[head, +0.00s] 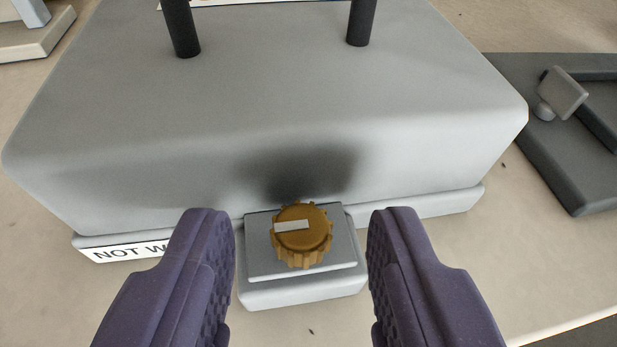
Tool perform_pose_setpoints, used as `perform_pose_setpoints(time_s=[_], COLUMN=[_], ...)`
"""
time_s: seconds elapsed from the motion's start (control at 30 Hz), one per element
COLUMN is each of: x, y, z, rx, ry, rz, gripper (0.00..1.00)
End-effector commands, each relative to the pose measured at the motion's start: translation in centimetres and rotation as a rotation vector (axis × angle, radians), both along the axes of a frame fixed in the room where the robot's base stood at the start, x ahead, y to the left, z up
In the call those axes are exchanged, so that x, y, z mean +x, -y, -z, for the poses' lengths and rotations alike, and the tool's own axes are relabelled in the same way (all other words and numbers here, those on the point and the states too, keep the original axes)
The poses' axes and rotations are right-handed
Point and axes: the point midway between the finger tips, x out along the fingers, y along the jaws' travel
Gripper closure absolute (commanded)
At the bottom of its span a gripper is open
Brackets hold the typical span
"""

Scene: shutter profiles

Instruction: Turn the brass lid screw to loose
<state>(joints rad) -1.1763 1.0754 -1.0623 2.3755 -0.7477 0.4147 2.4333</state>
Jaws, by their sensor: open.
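The brass lid screw (302,236) is a ridged round knob with a pale bar marker on its top. The marker points to the left in the head view. The screw sits on a small grey plate (258,255) at the front of a large grey box (240,100). My gripper (302,235) is open, with one purple finger on each side of the screw. There is a gap between each finger and the screw, and neither touches it in this view.
Two black posts (181,30) stand on top of the box. A label (125,252) starting "NOT W" is partly hidden by the left finger. A dark fixture with a grey knob (562,93) lies at the right. A pale block (35,35) is at the upper left.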

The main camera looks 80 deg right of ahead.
Motion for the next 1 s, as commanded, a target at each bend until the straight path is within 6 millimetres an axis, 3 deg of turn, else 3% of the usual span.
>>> perform_pose_setpoints(time_s=[0.3,0.5,1.0], x=[0.10,0.11,-0.19], y=[0.44,0.42,0.48], z=[0.17,0.17,0.18], rx=[0.002,0.002,-0.005], ry=[-0.001,-0.001,-0.002], rz=[-0.001,-0.001,-0.104], gripper=[0.57,1.00,1.00])
